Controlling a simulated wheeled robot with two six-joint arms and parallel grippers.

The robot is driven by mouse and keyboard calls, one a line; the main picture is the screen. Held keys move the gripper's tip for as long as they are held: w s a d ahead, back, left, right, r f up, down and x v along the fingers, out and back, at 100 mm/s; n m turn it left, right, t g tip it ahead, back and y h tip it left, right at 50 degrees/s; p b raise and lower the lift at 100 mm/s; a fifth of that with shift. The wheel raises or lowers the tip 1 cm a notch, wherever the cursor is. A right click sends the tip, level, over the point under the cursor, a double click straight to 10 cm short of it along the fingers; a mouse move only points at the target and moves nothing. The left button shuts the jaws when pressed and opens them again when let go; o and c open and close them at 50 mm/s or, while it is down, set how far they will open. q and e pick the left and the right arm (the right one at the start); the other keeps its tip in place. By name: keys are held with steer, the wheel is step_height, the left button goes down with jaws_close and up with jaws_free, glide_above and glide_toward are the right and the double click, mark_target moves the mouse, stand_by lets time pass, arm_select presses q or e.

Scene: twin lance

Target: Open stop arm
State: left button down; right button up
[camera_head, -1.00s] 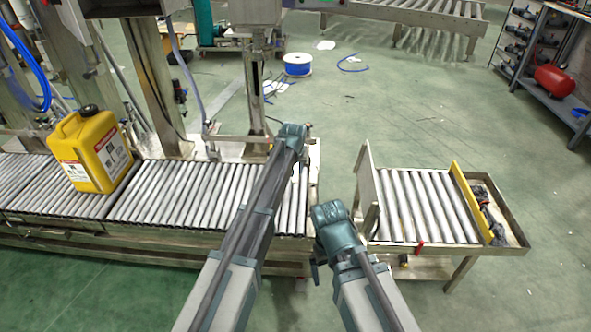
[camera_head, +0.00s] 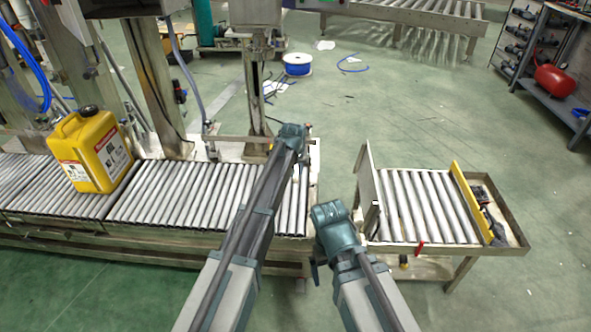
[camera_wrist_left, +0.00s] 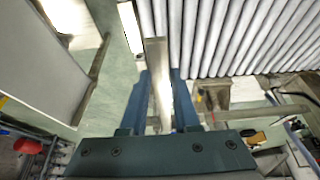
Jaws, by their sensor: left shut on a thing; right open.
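A flat metal bar, which looks like the stop arm (camera_wrist_left: 160,75), runs between the two blue fingers of my left gripper (camera_wrist_left: 161,95) in the left wrist view. The gripper is shut on it. In the head view my left gripper (camera_head: 305,131) is at the right end of the roller conveyor (camera_head: 180,195), where my arm hides most of the bar. My right gripper (camera_head: 316,270) is open and empty, low in the gap between the conveyor and the roller cart. Its fingers are partly hidden by my wrist.
A yellow jug (camera_head: 95,150) stands upright on the conveyor at the left. The roller cart (camera_head: 425,205), with an upright plate (camera_head: 367,190) and a yellow bar (camera_head: 477,203), stands to the right, apart from the conveyor. A blue-and-white spool (camera_head: 298,64) lies on the open floor behind.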

arm_select(q)
steer(key=w+r+g+p, duration=0.4)
steer(key=r+g+p, duration=0.1)
steer(key=r+p, duration=0.6)
steer(key=shift+w+r+g+p, duration=0.25)
steer(key=shift+g+p, duration=0.15)
steer(key=shift+p, duration=0.65)
steer(key=c, duration=0.6)
jaws_free()
steer(key=shift+c, duration=0.2)
step_height(320, 180, up, 14)
steer(key=w+p, duration=0.1)
steer(key=p, duration=1.2)
steer(key=shift+w+f+p, duration=0.15)
steer(key=shift+f+p, duration=0.05)
steer(key=shift+p, duration=0.1)
